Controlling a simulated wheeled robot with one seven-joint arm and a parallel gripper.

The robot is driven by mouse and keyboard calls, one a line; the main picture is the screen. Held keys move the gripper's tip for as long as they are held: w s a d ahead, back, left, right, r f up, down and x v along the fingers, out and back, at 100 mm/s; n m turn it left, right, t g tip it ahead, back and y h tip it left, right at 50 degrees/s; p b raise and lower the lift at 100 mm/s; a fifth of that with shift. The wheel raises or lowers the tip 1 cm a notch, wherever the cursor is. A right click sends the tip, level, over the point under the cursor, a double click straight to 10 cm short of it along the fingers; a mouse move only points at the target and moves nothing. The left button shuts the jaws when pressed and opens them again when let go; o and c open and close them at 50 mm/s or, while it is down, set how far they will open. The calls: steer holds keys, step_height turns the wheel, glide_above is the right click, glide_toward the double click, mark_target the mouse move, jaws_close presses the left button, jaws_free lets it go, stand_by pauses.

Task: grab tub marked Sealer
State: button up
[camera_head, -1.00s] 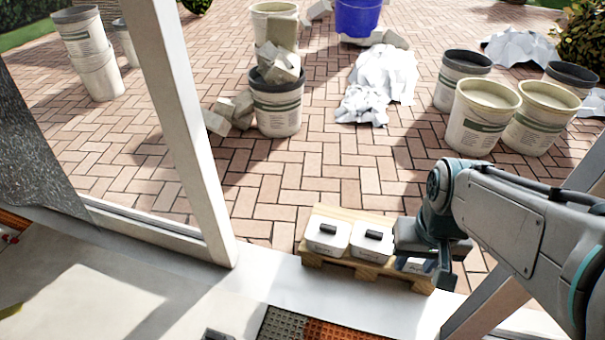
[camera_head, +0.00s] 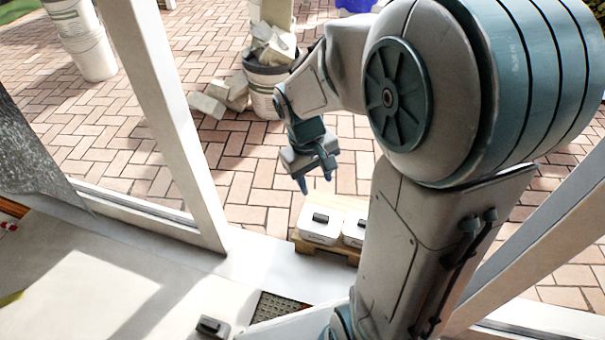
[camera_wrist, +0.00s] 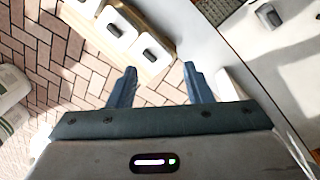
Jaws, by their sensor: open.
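White tubs with dark handles stand in a row on a wooden pallet. In the head view I see a left tub (camera_head: 320,224) and part of a second tub (camera_head: 354,232); my arm hides the rest. The wrist view shows a near tub (camera_wrist: 150,49), a middle tub (camera_wrist: 117,27) and part of a third at the top edge. No marking is readable, so I cannot tell which is Sealer. My gripper (camera_head: 315,181) is above and behind the pallet, apart from the tubs. In the wrist view its fingers (camera_wrist: 159,70) are spread with nothing between them.
The pallet (camera_head: 312,246) stands just beyond the pale sill. A white post (camera_head: 165,120) stands left. A bucket with rubble (camera_head: 262,98) and loose blocks lie behind my gripper. Brick paving left of the pallet is clear.

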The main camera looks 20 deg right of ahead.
steer(key=w+d+f+n+g+h+p, duration=0.1)
steer(key=w+d+f+n+p, duration=0.2)
steer(key=w, duration=0.7)
steer(key=n+g+h+p, duration=0.1)
steer(key=n+g+p, duration=0.1)
steer(key=n+p, duration=0.4)
glide_above(320, 216)
steer(key=w+a+p, duration=0.1)
steer(key=w+a, duration=0.1)
steer(key=shift+m, duration=0.3)
steer(key=f, duration=2.8)
steer(key=shift+s+d+f, duration=0.15)
steer(key=shift+d+f, duration=0.1)
steer(key=shift+t, duration=0.3)
steer(key=shift+a+b+x, duration=0.15)
steer(key=shift+b+x, duration=0.2)
steer(key=shift+x, duration=1.2)
steer(key=shift+a+b+x, duration=0.2)
steer(key=shift+b+x, duration=0.15)
steer(key=shift+x, duration=1.2)
steer(key=shift+f, duration=0.1)
jaws_close()
